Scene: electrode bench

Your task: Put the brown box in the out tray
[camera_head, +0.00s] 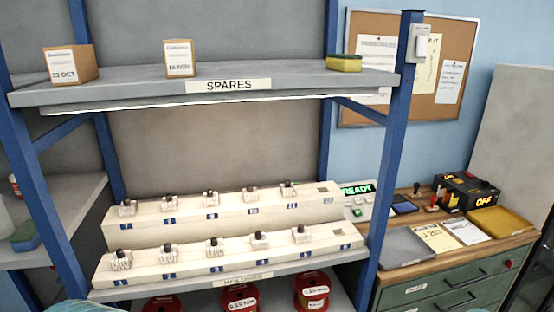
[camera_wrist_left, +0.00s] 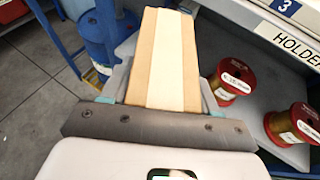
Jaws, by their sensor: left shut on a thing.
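A brown box (camera_wrist_left: 163,60) with a pale stripe down its middle is between the fingers of my left gripper (camera_wrist_left: 163,88) in the left wrist view. The gripper is shut on it, and the box sticks out beyond the fingers. Neither this gripper nor the held box can be made out in the head view. No tray marked as the out tray can be read. A flat grey tray-like piece (camera_head: 405,248) and a yellow one (camera_head: 499,222) lie on the wooden bench at right. My right gripper is not in view.
Two brown cartons (camera_head: 70,65) (camera_head: 180,59) and a yellow sponge (camera_head: 344,63) stand on the spares shelf (camera_head: 130,92). Stepped electrode holders (camera_head: 225,258) fill the shelf below. Red spools (camera_wrist_left: 236,80) sit beside the held box. Blue posts (camera_head: 391,180) flank the rack.

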